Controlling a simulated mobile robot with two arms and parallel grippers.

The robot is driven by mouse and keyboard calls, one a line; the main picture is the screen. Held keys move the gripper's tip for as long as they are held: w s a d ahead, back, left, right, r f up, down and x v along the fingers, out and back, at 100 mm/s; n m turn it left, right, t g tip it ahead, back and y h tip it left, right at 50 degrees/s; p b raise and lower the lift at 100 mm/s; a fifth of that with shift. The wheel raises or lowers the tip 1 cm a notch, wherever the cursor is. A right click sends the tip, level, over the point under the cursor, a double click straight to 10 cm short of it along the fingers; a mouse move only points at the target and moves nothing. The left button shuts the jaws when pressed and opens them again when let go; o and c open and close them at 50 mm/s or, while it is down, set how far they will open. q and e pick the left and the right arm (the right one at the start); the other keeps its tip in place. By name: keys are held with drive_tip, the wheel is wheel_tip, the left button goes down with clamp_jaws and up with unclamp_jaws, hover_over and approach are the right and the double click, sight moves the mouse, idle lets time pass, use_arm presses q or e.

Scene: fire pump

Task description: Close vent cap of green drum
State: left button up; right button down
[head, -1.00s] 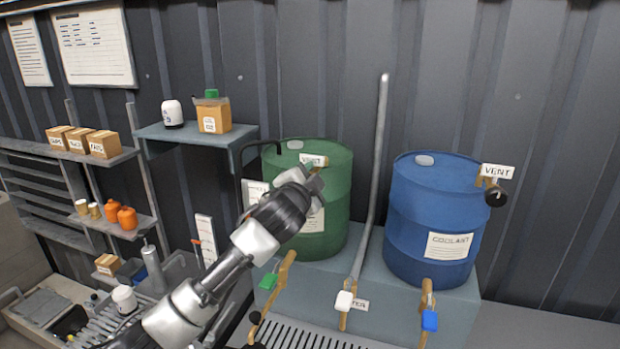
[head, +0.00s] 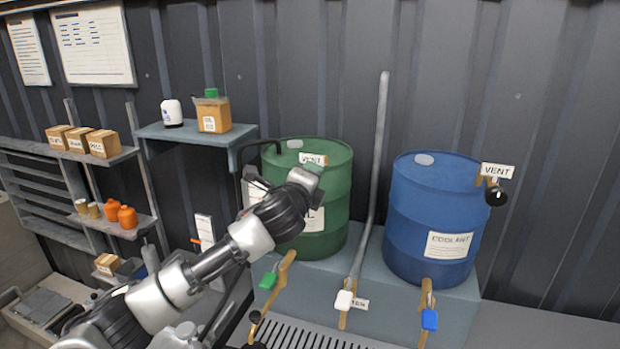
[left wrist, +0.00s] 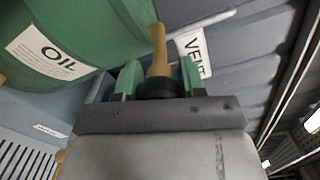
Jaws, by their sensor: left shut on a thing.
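The green drum (head: 327,222) stands on the grey ledge, with a white VENT label (head: 313,160) at its front top edge. My left gripper (head: 314,171) is at that label, in front of the drum's upper side, and hides the vent cap in the head view. In the left wrist view the green drum (left wrist: 85,45) with its OIL label fills the upper left. There my left gripper (left wrist: 156,82) has its green fingers on either side of a black cap (left wrist: 157,88) below a brass stem (left wrist: 159,52). It is shut on the cap. My right gripper is not in view.
A blue drum (head: 432,225) with its own vent stands to the right. A grey pipe (head: 376,170) rises between the drums. Brass taps with green (head: 268,281), white (head: 344,300) and blue (head: 430,320) handles stick out in front, above a slotted grate.

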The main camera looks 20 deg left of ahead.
use_arm(q)
drive_tip(key=shift+m, duration=0.8)
drive_tip(key=shift+f, duration=0.1)
drive_tip(key=o, duration=0.9)
drive_tip(key=shift+o, duration=0.2)
drive_tip(key=shift+s, duration=0.1)
drive_tip(key=s+b, duration=0.4)
drive_tip(key=s, duration=0.6)
drive_tip(key=shift+s+a+b, duration=0.15)
drive_tip(key=shift+s+b, duration=0.15)
drive_tip(key=shift+b, duration=0.05)
